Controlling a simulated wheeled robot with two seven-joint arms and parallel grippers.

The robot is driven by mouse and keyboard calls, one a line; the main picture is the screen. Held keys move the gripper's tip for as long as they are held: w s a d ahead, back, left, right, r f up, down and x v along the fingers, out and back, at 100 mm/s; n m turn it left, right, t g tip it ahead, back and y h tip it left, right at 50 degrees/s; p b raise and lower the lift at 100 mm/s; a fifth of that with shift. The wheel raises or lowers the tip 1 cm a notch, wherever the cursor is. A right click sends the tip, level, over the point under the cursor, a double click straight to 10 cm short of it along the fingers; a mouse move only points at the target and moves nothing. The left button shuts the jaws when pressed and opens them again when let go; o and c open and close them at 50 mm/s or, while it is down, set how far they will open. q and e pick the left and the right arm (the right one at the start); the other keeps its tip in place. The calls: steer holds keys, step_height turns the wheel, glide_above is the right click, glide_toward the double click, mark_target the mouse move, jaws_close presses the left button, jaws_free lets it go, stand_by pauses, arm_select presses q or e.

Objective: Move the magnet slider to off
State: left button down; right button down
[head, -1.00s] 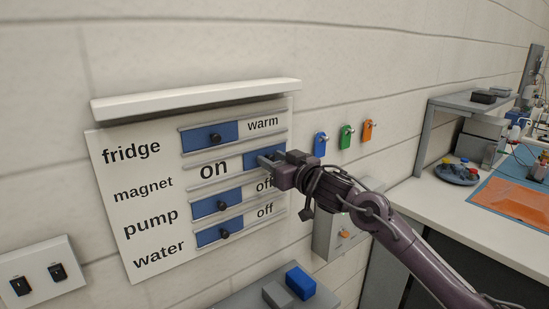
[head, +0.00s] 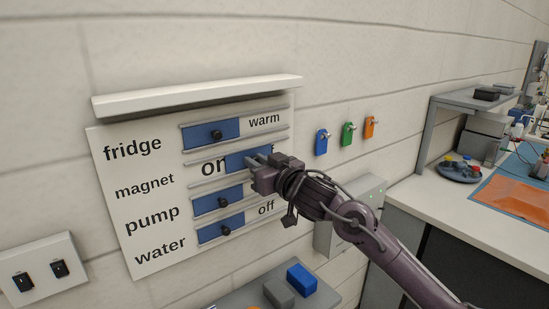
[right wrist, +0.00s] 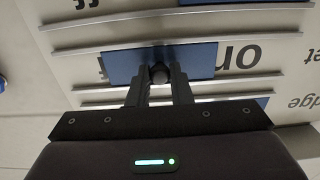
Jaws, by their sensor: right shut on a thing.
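The magnet slider is a blue plate (head: 236,163) in the second row of the white label board (head: 139,235). It sits mid-track and covers the end of the word "on" to its left. In the right wrist view, where the board looks upside down, the slider (right wrist: 203,61) has letters showing on both sides, with "ff" at the left. My right gripper (head: 254,161) is shut on the slider's dark round knob (right wrist: 160,74), with a finger on each side of it. My left gripper is not in view.
The fridge slider (head: 200,136) is above, and the pump slider (head: 209,206) and water slider (head: 213,233) are below, close by. A white ledge (head: 200,95) overhangs the board. Coloured tags (head: 348,134) hang at right, and a switch plate (head: 38,267) is at lower left.

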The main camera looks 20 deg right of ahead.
steer(key=s+a, duration=0.1)
steer(key=a, duration=0.2)
steer(key=s+a, duration=0.1)
steer(key=a, duration=0.1)
steer(key=s+a+b, duration=0.1)
steer(key=a, duration=0.2)
steer(key=shift+a, duration=0.35)
steer(key=shift+d, duration=0.1)
steer(key=c, duration=1.7)
jaws_free()
steer(key=shift+c, duration=0.2)
steer(key=o, duration=0.4)
steer(key=shift+s+a, duration=0.1)
steer(key=shift+a, duration=0.1)
steer(key=shift+d, duration=0.1)
steer(key=shift+s+d, duration=0.1)
steer(key=shift+s, duration=0.15)
steer(key=b+v, duration=0.1)
steer(key=v, duration=0.6)
steer(key=shift+s+b, duration=0.15)
steer(key=shift+b, duration=0.15)
